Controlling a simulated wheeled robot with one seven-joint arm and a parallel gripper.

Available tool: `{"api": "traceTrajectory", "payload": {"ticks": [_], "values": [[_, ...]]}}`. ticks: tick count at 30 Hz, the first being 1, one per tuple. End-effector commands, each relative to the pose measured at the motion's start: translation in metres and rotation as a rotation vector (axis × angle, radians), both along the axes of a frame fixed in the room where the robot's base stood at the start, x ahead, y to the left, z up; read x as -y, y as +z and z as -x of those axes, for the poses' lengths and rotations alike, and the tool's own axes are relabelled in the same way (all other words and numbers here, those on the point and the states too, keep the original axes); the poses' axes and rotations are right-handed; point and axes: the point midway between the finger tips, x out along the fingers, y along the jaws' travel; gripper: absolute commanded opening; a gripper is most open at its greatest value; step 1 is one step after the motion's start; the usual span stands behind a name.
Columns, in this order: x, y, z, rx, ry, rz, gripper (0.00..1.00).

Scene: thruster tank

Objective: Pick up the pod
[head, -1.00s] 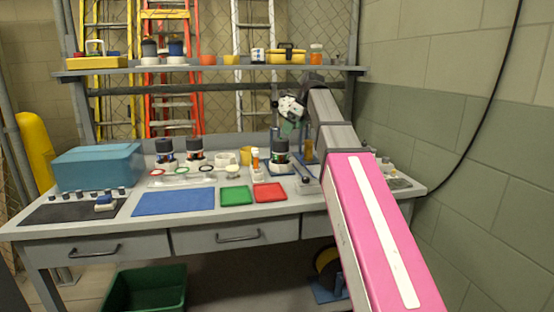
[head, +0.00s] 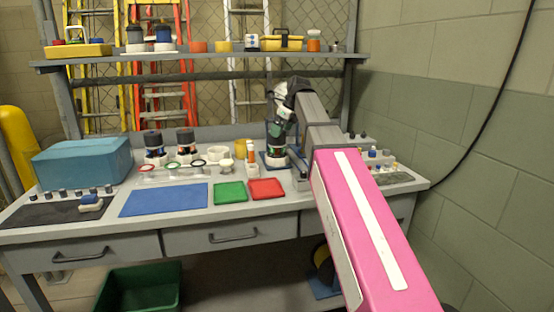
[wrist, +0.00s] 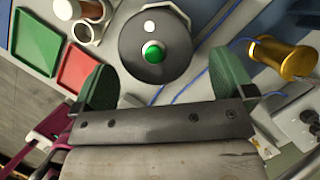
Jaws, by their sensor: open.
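A dark pod (head: 276,141) with a green band stands upright on the right part of the bench. In the wrist view its round black top (wrist: 133,63) shows a green button and a small white spot. My gripper (head: 281,113) is above the pod in the head view, where my wrist partly covers its upper end. In the wrist view my gripper (wrist: 163,66) is open, with one green finger pad on each side of the pod's near edge. No grip on the pod shows. Whether the pads touch it cannot be told.
Two similar pods (head: 154,146) (head: 186,141) stand left of it, behind a row of rings. An orange-capped bottle (head: 252,157) and a yellow cup (head: 241,149) are close by on the left. A shelf (head: 200,58) runs behind.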

Motion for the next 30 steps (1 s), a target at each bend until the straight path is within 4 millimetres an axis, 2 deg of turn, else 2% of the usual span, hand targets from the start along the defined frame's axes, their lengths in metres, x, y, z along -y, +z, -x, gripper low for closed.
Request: {"api": "traceTrajectory", "payload": {"ticks": [9, 17, 18, 20, 24, 25, 30], "values": [[-0.014, -0.038, -0.005, -0.001, 0.000, 0.000, 1.00], [-0.015, -0.042, -0.006, 0.000, 0.000, 0.000, 1.00], [-0.015, -0.042, -0.006, 0.000, 0.000, 0.000, 0.94], [-0.015, -0.042, -0.006, 0.000, 0.000, 0.000, 0.74], [-0.015, -0.042, -0.006, 0.000, 0.000, 0.000, 0.28], [-0.015, -0.042, -0.006, 0.001, 0.000, -0.001, 0.26], [-0.015, -0.042, -0.007, 0.001, 0.000, -0.001, 0.26]]}}
